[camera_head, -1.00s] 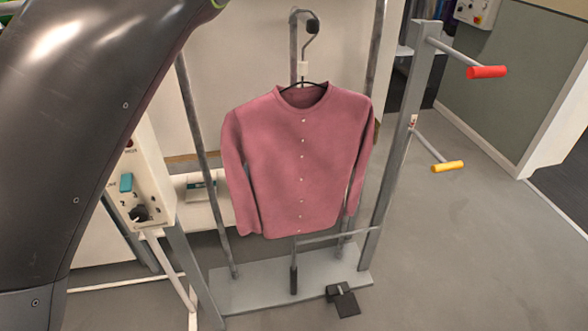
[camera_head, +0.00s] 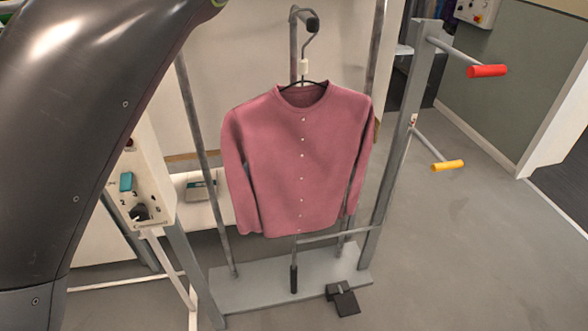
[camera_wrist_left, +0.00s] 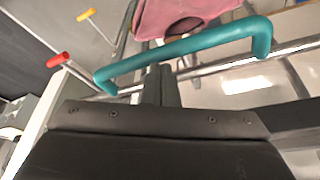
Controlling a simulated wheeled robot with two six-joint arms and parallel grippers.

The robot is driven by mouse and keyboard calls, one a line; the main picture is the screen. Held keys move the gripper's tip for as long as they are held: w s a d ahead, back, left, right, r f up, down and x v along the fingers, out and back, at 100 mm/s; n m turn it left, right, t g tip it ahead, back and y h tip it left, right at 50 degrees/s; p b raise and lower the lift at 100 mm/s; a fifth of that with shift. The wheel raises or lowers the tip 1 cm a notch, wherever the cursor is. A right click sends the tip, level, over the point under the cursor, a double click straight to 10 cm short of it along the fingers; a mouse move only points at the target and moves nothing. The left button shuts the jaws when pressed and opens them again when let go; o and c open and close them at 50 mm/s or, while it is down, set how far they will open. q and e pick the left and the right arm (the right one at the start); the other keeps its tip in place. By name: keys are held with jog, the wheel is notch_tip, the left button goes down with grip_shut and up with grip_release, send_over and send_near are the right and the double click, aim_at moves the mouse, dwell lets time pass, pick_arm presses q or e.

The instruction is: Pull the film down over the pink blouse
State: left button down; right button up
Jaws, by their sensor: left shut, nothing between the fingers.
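The pink blouse (camera_head: 290,165) hangs buttoned on a black hanger from the stand's hook (camera_head: 310,25). In that view a teal handle (camera_wrist_left: 190,45) is fixed to a metal bar (camera_wrist_left: 290,48). My left gripper (camera_wrist_left: 158,75) is shut and empty, its fingers close under the handle; I cannot tell whether they touch it. My left arm fills the left of the head view, with its gripper out of frame. I cannot make out the film. My right gripper is not in view.
A post right of the blouse carries a red-gripped lever (camera_head: 487,71) and a yellow-gripped one (camera_head: 447,166). A control box (camera_head: 140,190) stands at the left, and a black pedal (camera_head: 342,299) lies by the stand's base plate (camera_head: 250,290). The floor at the right is clear.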

pick_arm(q)
notch_tip(320, 180, down, 24)
jog(key=b, duration=2.4)
